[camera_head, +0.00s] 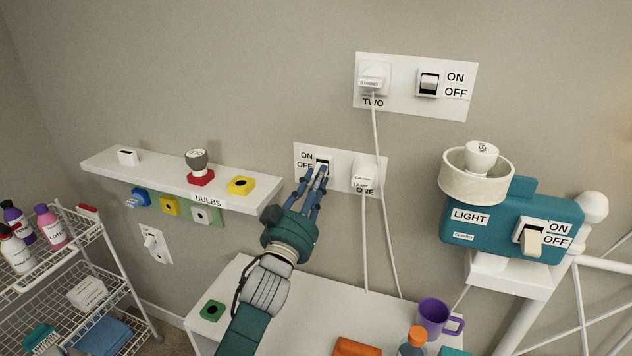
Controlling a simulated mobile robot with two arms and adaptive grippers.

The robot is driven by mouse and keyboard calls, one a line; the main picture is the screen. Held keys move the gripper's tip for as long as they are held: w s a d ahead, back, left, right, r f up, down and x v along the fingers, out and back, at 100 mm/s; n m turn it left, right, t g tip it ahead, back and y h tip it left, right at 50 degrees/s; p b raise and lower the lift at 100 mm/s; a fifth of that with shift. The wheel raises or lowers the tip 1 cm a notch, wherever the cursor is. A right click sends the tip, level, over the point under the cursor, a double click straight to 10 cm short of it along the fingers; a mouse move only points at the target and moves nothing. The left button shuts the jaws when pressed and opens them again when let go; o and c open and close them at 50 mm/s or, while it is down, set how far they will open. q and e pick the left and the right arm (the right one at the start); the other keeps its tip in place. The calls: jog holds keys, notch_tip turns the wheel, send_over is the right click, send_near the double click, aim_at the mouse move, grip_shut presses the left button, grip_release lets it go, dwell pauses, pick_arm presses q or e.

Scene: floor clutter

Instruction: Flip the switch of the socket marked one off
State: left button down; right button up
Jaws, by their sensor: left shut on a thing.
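The wall plate of the socket marked ONE (341,158) is in the middle of the head view, with ON above OFF printed at its left. Its switch (323,161) is partly hidden by my fingertips. A white plug labelled LAMP (363,178) sits in the socket at its right, with a cord hanging down. My left gripper (318,172) reaches up from below, its blue fingers shut at the switch. The switch's exact position cannot be told. My right gripper is not in view.
Socket TWO's plate (401,103) with a plug and switch is up to the right. A shelf marked BULBS (130,171) is at the left. A teal light box (487,236) is at the right. A white table (310,325) with a purple mug (433,316) stands below.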

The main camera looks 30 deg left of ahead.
pick_arm(q)
jog(key=c, duration=1.5)
grip_release()
jog(key=shift+r, duration=0.15)
jog(key=shift+c, duration=0.2)
jog(key=v, duration=1.2)
